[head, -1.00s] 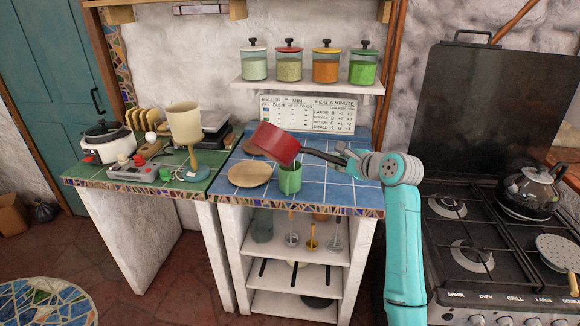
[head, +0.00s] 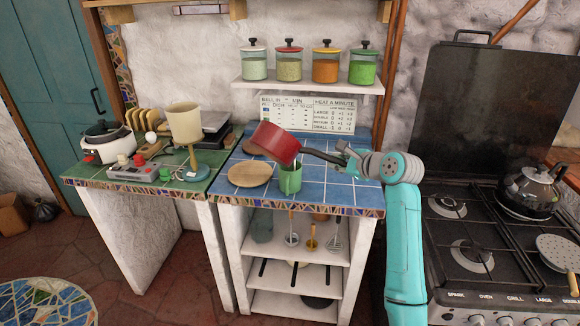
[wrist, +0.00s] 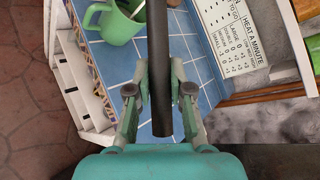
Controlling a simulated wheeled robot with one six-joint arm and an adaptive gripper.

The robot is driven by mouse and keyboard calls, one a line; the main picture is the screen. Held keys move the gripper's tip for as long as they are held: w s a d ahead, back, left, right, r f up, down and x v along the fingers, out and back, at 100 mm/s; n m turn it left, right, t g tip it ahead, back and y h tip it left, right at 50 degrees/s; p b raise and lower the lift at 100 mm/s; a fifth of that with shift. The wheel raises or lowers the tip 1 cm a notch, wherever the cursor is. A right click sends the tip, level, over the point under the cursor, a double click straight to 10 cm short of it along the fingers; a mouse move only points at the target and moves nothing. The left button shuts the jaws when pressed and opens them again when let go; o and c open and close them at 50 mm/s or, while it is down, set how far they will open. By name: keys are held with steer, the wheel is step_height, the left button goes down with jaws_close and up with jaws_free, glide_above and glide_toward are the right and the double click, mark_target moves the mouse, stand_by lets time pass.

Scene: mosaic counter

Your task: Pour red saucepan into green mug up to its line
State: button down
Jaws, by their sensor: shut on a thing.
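The red saucepan (head: 275,142) is tilted in the air above the blue-tiled counter, its body over the green mug (head: 290,181). My gripper (head: 343,158) is shut on the saucepan's dark handle, which also shows in the wrist view (wrist: 157,70). No stream from the saucepan is clearly visible.
A round wooden board (head: 250,174) lies left of the mug. A green-tiled counter (head: 190,185) with a cream funnel-like vessel (head: 185,122) and a control box is further left. The stove (head: 480,235) stands right. Jars (head: 325,66) sit on a shelf above.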

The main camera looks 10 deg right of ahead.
steer(key=shift+a+r, duration=0.1)
steer(key=shift+a, duration=0.9)
steer(key=shift+w+f+g, duration=0.15)
steer(key=shift+f+g, duration=0.05)
steer(key=shift+g, duration=0.1)
stand_by(1.8)
steer(key=shift+s+d, duration=0.15)
steer(key=shift+s, duration=0.05)
steer(key=shift+s+d, duration=0.3)
steer(key=shift+s, duration=0.4)
steer(key=shift+f+m+g+y, duration=0.3)
steer(key=shift+m, duration=0.2)
stand_by(3.5)
